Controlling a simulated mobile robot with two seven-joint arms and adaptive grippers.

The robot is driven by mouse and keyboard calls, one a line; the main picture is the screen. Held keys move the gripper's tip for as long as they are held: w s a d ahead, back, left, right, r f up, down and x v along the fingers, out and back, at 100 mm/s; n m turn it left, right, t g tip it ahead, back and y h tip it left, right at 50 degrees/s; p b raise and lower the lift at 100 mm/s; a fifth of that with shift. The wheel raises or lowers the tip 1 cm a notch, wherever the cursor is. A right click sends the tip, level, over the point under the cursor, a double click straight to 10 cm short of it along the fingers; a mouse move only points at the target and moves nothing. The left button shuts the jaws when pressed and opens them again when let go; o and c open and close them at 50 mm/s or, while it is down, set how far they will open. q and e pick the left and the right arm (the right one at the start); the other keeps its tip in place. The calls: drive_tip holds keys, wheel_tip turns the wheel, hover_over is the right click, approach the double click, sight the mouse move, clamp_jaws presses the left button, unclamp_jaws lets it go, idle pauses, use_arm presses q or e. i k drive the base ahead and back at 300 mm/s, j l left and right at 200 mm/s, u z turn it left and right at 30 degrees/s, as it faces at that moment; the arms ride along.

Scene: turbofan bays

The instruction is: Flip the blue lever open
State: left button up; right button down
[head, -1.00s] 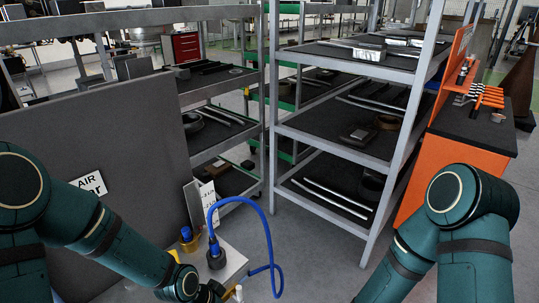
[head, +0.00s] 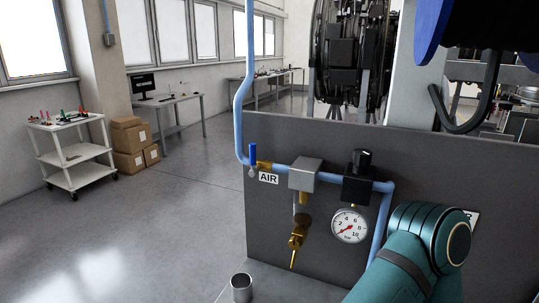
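The blue lever (head: 253,154) stands upright on a brass valve in the light blue air pipe (head: 240,110), just above the AIR label (head: 268,178) on the grey panel. My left arm and gripper are not in view. Nothing touches the lever.
A filter unit (head: 304,176), a pressure gauge (head: 349,225) and a brass fitting (head: 297,240) are mounted right of the valve. A metal cup (head: 241,287) stands on the bench below.

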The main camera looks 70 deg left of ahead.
sight(252, 147)
drive_tip(key=u, duration=2.5)
drive_tip(key=i+j+u, duration=0.15)
drive_tip(key=j+u, duration=0.2)
